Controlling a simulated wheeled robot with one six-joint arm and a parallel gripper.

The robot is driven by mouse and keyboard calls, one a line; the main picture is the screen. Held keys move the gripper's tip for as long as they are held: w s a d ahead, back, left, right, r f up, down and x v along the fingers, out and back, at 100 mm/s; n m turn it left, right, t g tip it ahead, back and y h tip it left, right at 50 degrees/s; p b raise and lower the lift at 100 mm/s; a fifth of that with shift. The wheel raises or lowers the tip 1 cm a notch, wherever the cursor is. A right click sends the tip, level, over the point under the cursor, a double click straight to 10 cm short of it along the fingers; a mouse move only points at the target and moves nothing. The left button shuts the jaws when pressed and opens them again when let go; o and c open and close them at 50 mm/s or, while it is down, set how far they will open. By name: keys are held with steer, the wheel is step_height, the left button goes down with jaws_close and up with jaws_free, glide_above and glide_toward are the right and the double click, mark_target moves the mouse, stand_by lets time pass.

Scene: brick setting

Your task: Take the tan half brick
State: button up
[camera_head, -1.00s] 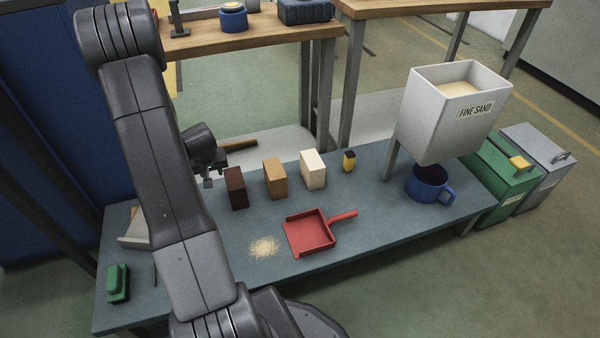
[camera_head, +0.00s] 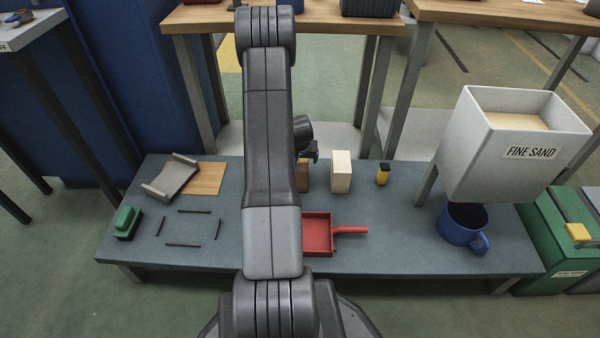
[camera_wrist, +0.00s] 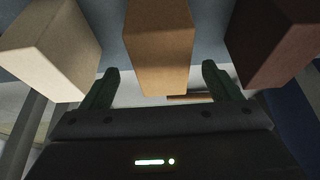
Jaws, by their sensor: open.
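The tan half brick (camera_wrist: 160,45) stands upright in the middle of the wrist view, ahead of and between the two green fingers. In the head view the tan brick (camera_head: 302,178) is mostly hidden behind my arm. My gripper (camera_wrist: 160,82) is open and empty, its fingers on either side of the tan brick's line. I cannot tell whether the fingertips reach past its near face. In the head view my gripper (camera_head: 313,153) is partly hidden at the bench's back edge, close behind the tan brick.
A cream brick (camera_wrist: 52,50) and a dark brown brick (camera_wrist: 275,42) flank the tan one with small gaps. A red dustpan (camera_head: 318,235), a yellow-and-black item (camera_head: 383,174), a blue mug (camera_head: 463,226) and the sand hopper (camera_head: 520,130) share the bench (camera_head: 400,250).

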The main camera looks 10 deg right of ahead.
steer(key=shift+b+x, duration=0.55)
steer(key=shift+x, duration=1.7)
steer(key=shift+a+f+b, duration=0.15)
steer(key=shift+f+b, duration=0.05)
steer(key=shift+b, duration=0.2)
steer(key=c, duration=1.4)
steer(key=shift+w, duration=0.1)
steer(key=shift+c, duration=0.6)
steer(key=shift+r, duration=0.15)
